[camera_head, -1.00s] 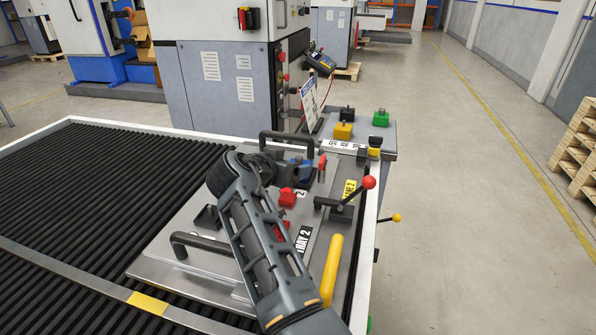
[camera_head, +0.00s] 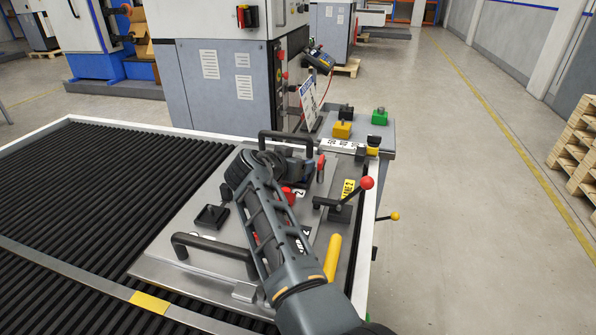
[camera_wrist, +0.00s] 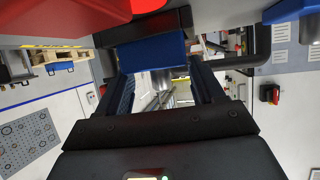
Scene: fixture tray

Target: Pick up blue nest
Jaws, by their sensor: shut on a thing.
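In the wrist view my gripper (camera_wrist: 156,78) is shut on the blue nest (camera_wrist: 150,53), a small blue block between the fingertips. In the head view my arm hides most of the gripper and the held nest, near the far handle of the tray plate. The grey tray plate (camera_head: 165,262) lies on the roller table. A red nest (camera_head: 290,196) shows partly beside my arm, and a black nest (camera_head: 211,217) sits to its left. I cannot tell how far the blue nest is from the plate.
Black handles (camera_head: 205,243) rise from the plate. A red-knobbed clamp lever (camera_head: 357,190) and a yellow bar (camera_head: 333,257) stand at the right edge. A side stand (camera_head: 385,142) carries yellow, black and green blocks. The rollers (camera_head: 90,200) on the left are clear.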

